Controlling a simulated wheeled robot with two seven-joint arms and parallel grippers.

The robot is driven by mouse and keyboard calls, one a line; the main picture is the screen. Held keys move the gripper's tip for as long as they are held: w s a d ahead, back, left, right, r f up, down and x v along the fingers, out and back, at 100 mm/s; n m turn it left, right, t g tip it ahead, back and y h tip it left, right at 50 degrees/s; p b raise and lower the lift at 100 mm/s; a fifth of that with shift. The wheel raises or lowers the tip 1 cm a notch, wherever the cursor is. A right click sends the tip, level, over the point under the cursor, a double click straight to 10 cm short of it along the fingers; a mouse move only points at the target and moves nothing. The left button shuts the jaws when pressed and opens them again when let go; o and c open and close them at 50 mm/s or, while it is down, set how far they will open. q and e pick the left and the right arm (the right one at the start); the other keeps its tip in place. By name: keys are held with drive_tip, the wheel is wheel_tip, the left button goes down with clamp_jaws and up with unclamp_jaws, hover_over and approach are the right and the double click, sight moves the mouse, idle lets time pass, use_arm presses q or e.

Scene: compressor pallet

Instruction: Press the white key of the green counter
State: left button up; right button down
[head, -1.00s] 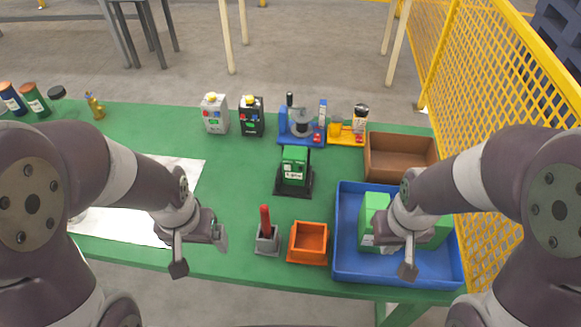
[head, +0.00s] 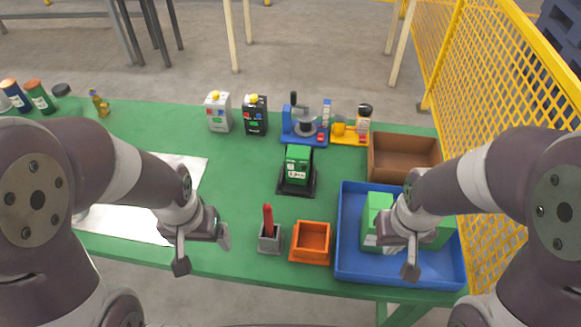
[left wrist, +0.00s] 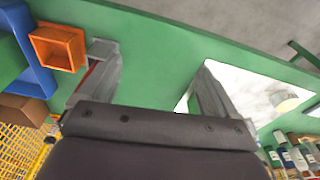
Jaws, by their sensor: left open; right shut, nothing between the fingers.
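The green counter (head: 297,167) stands on a black base in the middle of the green table in the head view. Its front has a pale display or label; I cannot make out a white key for certain at this size. My left gripper (head: 203,249) is open and empty, left of the counter and nearer the table's front edge. Its two spread fingers also show in the left wrist view (left wrist: 150,85). My right gripper (head: 411,255) is shut and empty above the blue tray, right of the counter. The counter is not clearly seen in the left wrist view.
A grey holder with a red handle (head: 268,230) and an orange box (head: 311,243) stand in front of the counter. The blue tray (head: 345,262) holds green boxes. Two control boxes (head: 219,113) and blue and yellow devices stand behind. A white sheet (head: 120,236) lies left.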

use_arm(q)
clamp_jaws()
idle(1.7)
